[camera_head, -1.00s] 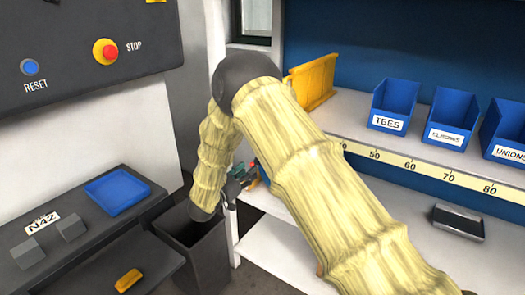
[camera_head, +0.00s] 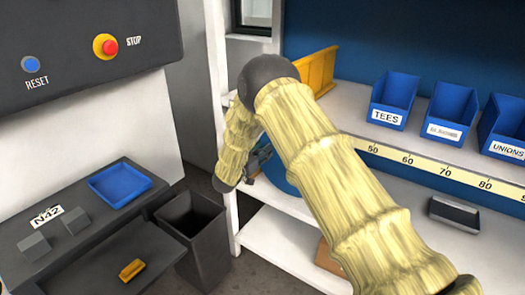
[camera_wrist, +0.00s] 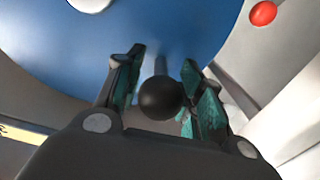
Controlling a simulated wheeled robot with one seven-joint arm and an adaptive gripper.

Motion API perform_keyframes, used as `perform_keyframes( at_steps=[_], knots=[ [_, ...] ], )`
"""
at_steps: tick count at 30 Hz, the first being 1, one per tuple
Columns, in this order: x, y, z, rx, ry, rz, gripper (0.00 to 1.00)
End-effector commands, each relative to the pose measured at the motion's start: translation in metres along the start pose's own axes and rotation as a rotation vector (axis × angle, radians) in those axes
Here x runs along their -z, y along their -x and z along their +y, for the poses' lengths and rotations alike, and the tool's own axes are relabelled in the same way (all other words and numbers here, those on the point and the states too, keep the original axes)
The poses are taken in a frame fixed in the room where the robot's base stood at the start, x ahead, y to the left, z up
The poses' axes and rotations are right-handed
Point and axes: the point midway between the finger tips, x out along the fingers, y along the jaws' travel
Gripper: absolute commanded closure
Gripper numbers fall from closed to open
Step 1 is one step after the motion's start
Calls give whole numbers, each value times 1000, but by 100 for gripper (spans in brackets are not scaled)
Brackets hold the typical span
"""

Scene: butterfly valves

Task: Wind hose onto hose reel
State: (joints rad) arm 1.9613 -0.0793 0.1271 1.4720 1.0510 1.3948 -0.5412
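In the wrist view my gripper (camera_wrist: 163,85) has its two fingers on either side of a round black knob (camera_wrist: 160,98). The right finger appears to meet the knob; at the left a thin gap may show, so contact there is unclear. A short stem runs from the knob to a large blue disc (camera_wrist: 75,45), which looks like the reel's side. In the head view my gripper (camera_head: 258,162) is small and partly hidden by my arm, in front of a blue rounded shape (camera_head: 283,178) that looks like the reel. No hose can be made out.
A white shelf unit holds blue bins (camera_head: 392,101) and a yellow ruler strip (camera_head: 425,164). A yellow bracket (camera_head: 317,72) stands near its left post. A dark bin (camera_head: 190,225) and a grey bench with a blue tray (camera_head: 120,184) are left. A red ball-like thing (camera_wrist: 263,13) shows in the wrist view.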

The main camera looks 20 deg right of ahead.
Motion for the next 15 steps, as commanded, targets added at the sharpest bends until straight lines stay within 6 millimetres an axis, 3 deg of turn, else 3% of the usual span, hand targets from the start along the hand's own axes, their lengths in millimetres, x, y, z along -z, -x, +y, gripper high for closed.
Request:
perform_keyframes(
  at_steps=[9,15],
  knots=[
    [0,-2,0,0,0,0,64],
    [0,-2,0,0,0,0,100]
  ],
)
